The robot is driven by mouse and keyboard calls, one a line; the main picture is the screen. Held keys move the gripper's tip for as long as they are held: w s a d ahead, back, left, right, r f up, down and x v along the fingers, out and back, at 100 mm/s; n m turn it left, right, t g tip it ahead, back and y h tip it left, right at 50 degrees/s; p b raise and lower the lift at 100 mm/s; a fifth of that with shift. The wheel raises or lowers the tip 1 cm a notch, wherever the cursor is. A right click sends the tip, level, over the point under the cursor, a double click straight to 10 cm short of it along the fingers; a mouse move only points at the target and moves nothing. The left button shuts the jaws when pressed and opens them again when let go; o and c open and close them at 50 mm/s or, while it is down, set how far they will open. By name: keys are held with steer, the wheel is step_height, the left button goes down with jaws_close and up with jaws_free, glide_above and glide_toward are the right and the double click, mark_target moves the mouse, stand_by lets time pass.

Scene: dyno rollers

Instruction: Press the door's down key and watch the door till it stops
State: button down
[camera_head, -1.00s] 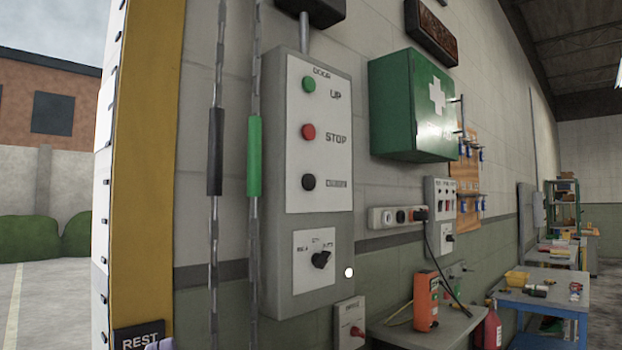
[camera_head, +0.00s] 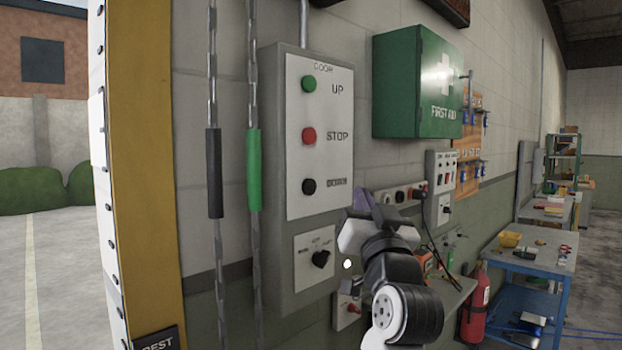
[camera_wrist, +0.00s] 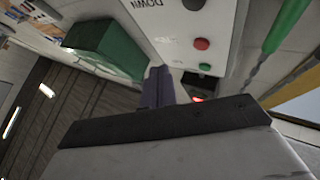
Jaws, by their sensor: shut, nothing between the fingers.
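The door control box (camera_head: 270,180) is on the wall, with a green UP button (camera_head: 309,84), a red STOP button (camera_head: 308,135) and a black DOWN button (camera_head: 308,186). A black selector knob (camera_head: 320,259) sits lower on the same box. My gripper (camera_head: 362,198) is shut and empty, to the right of the DOWN button and apart from it in the head view. In the wrist view, the fingers (camera_wrist: 157,85) point toward the box, which appears upside down with its red button (camera_wrist: 201,44). The door itself is not clearly visible; the opening at left shows the yard.
A black-gripped chain (camera_head: 214,175) and a green-gripped chain (camera_head: 254,170) hang left of the box. A green first aid cabinet (camera_head: 395,85) juts out at right. A shelf, a red extinguisher (camera_head: 475,305) and a blue workbench (camera_head: 530,262) stand further right.

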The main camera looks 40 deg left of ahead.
mark_target(310, 187)
steer(key=shift+a, duration=0.1)
steer(key=shift+w+a+p, duration=0.2)
steer(key=shift+a, duration=1.25)
steer(key=shift+w+a+p, duration=0.15)
steer(key=shift+a, duration=1.25)
steer(key=shift+w+a+p, duration=0.2)
steer(key=shift+a, duration=1.25)
steer(key=shift+a, duration=0.4)
